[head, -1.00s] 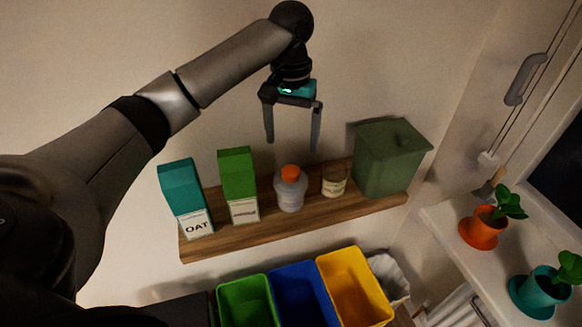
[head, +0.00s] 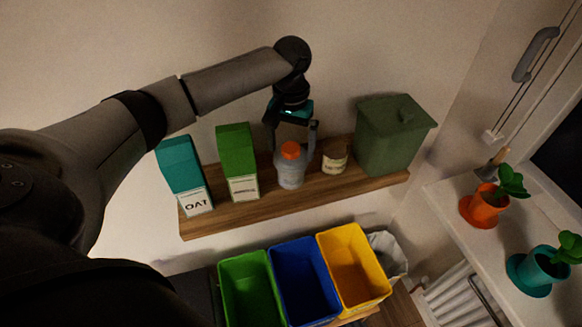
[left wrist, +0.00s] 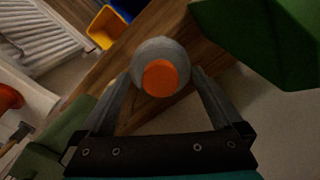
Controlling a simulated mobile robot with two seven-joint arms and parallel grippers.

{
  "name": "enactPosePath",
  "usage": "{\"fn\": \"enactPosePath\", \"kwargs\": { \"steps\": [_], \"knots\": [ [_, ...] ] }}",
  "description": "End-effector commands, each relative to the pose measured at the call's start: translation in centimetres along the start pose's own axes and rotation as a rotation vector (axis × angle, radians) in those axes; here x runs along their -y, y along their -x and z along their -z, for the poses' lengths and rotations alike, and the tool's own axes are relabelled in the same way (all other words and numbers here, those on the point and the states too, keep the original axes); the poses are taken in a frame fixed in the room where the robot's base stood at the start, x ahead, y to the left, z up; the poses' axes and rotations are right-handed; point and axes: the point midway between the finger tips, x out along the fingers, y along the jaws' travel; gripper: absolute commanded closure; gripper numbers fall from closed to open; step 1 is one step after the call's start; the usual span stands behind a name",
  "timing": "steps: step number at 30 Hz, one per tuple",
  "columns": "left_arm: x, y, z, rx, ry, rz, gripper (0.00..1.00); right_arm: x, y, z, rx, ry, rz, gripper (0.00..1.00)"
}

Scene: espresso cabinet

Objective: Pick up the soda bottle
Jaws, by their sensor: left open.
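The soda bottle (head: 291,174) is grey with an orange cap and stands upright on the wooden shelf (head: 240,215), between a green carton and a small jar. My right gripper is not in view.
A teal OAT carton (head: 185,175) and the green carton (head: 238,162) stand left of the bottle. The jar (head: 335,158) and a green lidded bin (head: 393,140) stand right. Green (head: 232,285), blue (head: 275,262) and yellow (head: 325,242) bins sit below the shelf.

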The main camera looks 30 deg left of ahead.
Motion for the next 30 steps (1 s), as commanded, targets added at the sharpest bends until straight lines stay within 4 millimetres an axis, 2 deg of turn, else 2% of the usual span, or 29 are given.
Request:
{"fn": "enactPosePath", "kwargs": {
  "steps": [3, 7, 16, 30],
  "knots": [
    [0.1, -2.0, -0.1, 0.004, 0.001, 0.002, 0.0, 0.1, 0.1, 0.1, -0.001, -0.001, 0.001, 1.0],
    [0.1, -3.5, -0.1, 0.001, 0.001, 0.002, 0.0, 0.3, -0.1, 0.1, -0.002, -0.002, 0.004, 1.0],
    [0.1, -3.9, 0.0, -0.001, 0.0, 0.002, 0.01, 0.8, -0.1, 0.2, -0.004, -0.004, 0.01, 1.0],
    [0.1, -3.9, 0.0, -0.001, 0.0, 0.001, 0.54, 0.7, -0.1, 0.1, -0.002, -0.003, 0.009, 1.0]
  ]
}}
